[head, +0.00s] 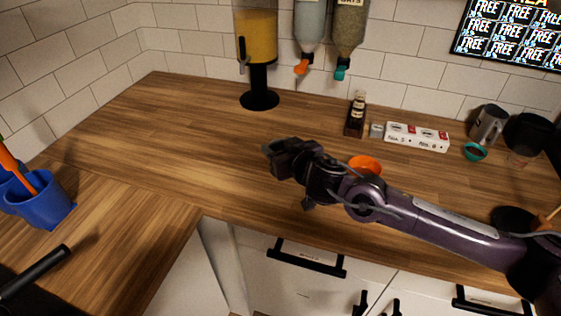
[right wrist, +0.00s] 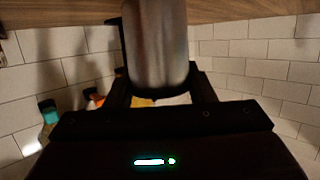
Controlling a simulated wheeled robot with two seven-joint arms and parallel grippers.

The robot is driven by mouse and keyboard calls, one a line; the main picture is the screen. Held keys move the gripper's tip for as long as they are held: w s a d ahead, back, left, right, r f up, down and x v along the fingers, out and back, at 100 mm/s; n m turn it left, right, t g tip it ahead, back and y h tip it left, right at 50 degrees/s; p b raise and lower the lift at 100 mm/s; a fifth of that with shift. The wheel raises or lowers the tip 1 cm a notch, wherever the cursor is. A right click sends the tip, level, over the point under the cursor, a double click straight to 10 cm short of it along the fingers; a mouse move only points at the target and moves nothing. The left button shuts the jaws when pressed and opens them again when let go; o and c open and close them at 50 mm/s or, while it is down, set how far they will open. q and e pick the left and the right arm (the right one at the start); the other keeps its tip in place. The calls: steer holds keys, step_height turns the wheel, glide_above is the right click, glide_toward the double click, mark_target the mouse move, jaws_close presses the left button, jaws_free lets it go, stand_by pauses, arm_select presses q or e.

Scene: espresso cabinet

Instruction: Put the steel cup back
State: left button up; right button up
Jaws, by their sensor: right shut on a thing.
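My right gripper (head: 284,154) is above the middle of the wooden counter, coming in from the right. In the right wrist view its two fingers (right wrist: 162,88) are shut on a grey metal cylinder, the steel cup (right wrist: 157,42), which stands out between them toward the top edge. In the head view the held cup cannot be told apart from the dark gripper. Another grey metal cup or jug (head: 488,126) stands at the back right by the wall. My left gripper is not in view.
A yellow-filled dispenser (head: 257,45) stands at the back. A dark bottle (head: 356,113) and a white labelled box (head: 416,137) are at the back right. An orange bowl (head: 366,163) is partly behind my arm. Blue cups (head: 45,203) stand left. The counter's left middle is clear.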

step_height(320, 180, down, 4)
steer(key=shift+f, duration=0.15)
stand_by(0.3)
steer(key=shift+f, duration=0.2)
steer(key=o, duration=1.1)
steer(key=shift+r, duration=0.1)
